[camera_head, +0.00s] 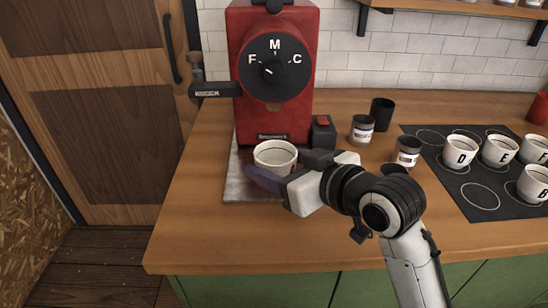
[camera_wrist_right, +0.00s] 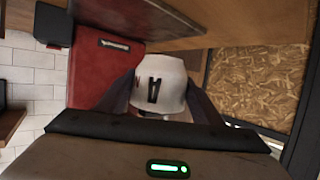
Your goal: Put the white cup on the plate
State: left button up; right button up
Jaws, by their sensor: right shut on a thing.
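The white cup (camera_head: 275,152) is at the front of the red grinder, between the fingers of my right gripper (camera_head: 277,165). The gripper is shut on it. In the right wrist view, the cup (camera_wrist_right: 160,80) shows a black letter A and has a finger on each side. A grey metal plate (camera_head: 236,184) lies on the counter at the grinder's foot, and the cup is over it. The cup's underside is hidden by the gripper, so I cannot tell whether it touches the plate. My left gripper is not in view.
The red grinder (camera_head: 246,60) stands close behind the cup. A small box with a red button (camera_head: 322,130) and several cans and dark cups stand to the right. A black mat (camera_head: 470,190) holds several lettered white cups. The counter's front left (camera_head: 205,235) is clear.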

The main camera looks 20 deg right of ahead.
jog(key=w+d, duration=0.1)
jog(key=w, duration=0.3)
jog(key=w+d+f, duration=0.1)
jog(key=w, duration=0.3)
jog(key=w+d+f, duration=0.1)
jog(key=w, duration=0.3)
jog(key=shift+w+d, duration=0.3)
jog(key=shift+w, duration=0.05)
notch_tip(320, 180, down, 4)
jog(key=shift+f, duration=0.1)
jog(key=shift+w+d+f, duration=0.1)
jog(key=shift+w+f, duration=0.1)
jog(key=shift+f, duration=0.1)
jog(key=shift+f, duration=0.1)
jog(key=o, duration=1.2)
